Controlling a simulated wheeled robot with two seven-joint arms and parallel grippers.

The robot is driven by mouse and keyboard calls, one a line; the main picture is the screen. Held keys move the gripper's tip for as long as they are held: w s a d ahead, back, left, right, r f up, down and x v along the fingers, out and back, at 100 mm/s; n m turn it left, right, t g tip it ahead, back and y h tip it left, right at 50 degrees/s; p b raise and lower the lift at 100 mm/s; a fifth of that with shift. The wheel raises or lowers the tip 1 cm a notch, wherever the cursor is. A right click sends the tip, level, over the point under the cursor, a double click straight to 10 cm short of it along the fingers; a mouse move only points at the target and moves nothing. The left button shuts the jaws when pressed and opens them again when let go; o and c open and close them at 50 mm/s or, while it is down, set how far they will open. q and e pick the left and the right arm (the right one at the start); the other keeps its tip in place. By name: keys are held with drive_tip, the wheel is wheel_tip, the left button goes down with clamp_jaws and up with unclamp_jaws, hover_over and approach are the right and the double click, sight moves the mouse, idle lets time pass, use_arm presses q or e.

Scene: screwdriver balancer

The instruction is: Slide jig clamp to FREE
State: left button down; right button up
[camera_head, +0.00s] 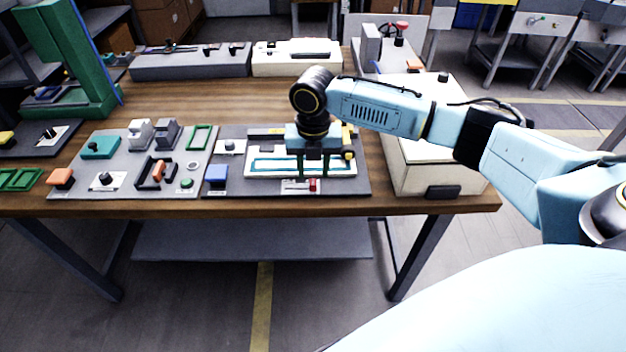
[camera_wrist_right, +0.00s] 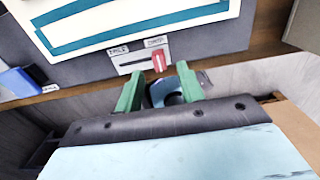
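The jig clamp slider has a small red handle (camera_head: 312,184) on a white label plate (camera_head: 291,187) at the front edge of the dark jig panel. In the right wrist view the red handle (camera_wrist_right: 159,61) sits at the right end of a dark slot. The plate (camera_wrist_right: 127,64) has a label above each end of the slot; both are too small to read surely. My right gripper (camera_head: 313,174) points down over the front of the jig. Its green fingers (camera_wrist_right: 160,76) are apart, with the handle just beyond the gap between their tips. My left gripper is out of view.
The white jig frame with a teal outline (camera_head: 257,165) lies behind the slider. A blue block (camera_head: 216,175) stands to its left. A grey panel (camera_head: 125,186) with several fixtures is further left. A cream box (camera_head: 412,165) stands to the right. The table's front edge is close.

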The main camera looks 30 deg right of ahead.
sight(313, 182)
wheel_tip(313, 182, down, 3)
drive_tip(key=shift+r, duration=0.1)
drive_tip(key=shift+f, duration=0.55)
clamp_jaws()
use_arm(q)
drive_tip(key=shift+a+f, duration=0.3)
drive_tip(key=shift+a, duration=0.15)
